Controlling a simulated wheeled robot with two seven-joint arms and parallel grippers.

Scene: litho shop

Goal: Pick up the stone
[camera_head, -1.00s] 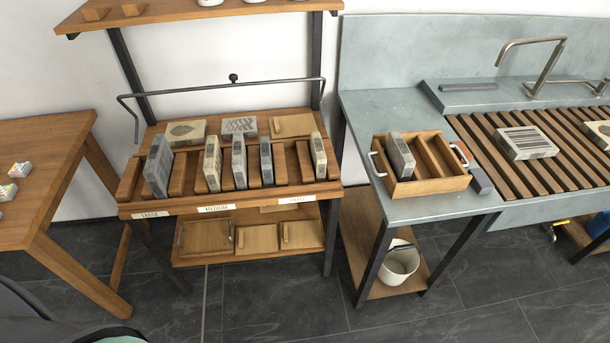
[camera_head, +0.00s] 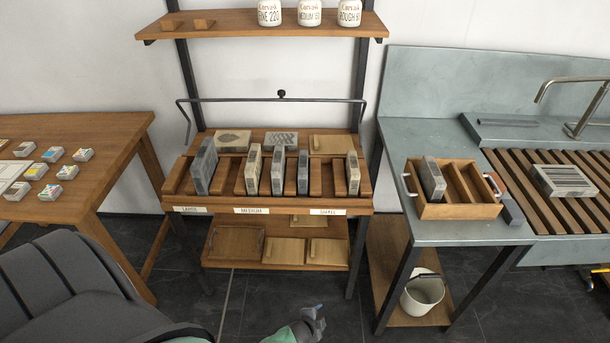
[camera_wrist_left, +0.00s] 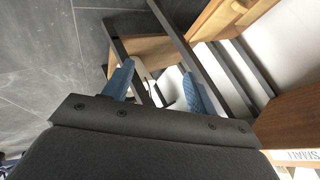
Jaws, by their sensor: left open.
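Several grey and beige stones stand upright in the slots of a wooden rack (camera_head: 262,210). A larger dark grey stone (camera_head: 203,166) is at the left, thinner ones such as a beige stone (camera_head: 253,169) are in the middle, and another stone (camera_head: 352,173) is at the right. Another stone (camera_head: 432,178) stands in a wooden carrier on the metal counter. A flat stone (camera_head: 563,182) lies on the slats. My left gripper (camera_head: 313,318) is low in front of the rack, apart from the stones. In the left wrist view its blue fingers (camera_wrist_left: 157,85) are spread and empty. My right gripper is not visible.
The wooden carrier (camera_head: 459,211) has metal handles. A white bucket (camera_head: 422,294) sits on the shelf under the counter. A wooden table (camera_head: 110,185) with small boxes stands left. A shelf with labelled jars (camera_head: 309,14) is above. The bar (camera_head: 275,99) spans behind the rack.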

